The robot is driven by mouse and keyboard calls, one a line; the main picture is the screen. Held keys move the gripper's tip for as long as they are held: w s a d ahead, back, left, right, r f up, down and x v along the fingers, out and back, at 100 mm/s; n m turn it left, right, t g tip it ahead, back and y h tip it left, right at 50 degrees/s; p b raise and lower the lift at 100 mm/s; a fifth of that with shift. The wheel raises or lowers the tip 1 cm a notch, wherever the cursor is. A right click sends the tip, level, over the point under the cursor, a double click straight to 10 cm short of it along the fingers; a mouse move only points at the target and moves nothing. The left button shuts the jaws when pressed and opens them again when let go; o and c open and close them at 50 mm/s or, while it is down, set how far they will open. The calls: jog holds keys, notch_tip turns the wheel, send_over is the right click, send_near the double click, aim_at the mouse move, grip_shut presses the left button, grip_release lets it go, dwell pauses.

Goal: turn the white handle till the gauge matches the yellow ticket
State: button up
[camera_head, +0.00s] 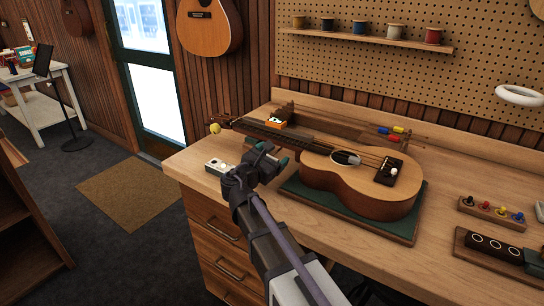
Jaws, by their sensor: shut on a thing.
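My gripper (268,156) has dark fingers with teal tips. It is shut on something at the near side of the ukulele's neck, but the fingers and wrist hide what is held. I cannot make out the white handle. The ukulele (345,180) lies face up, its body at the right and its headstock at the left. A small orange device (275,120) with a pale and dark face sits by the neck; I cannot tell whether it is the gauge or read it. A small round yellow thing (215,128) is at the headstock end. No yellow ticket shows clearly.
The ukulele's body rests on a green mat (345,222) on the wooden workbench (195,162). A small pale box (216,166) stands left of my gripper.

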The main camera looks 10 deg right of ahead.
jog(key=m, duration=0.6)
dwell(0.3)
jog(key=shift+m, duration=0.3)
jog(key=o, duration=0.8)
jog(key=shift+a, duration=0.1)
jog(key=v, duration=1)
jog(key=shift+s+a, duration=0.2)
jog(key=shift+s, duration=0.15)
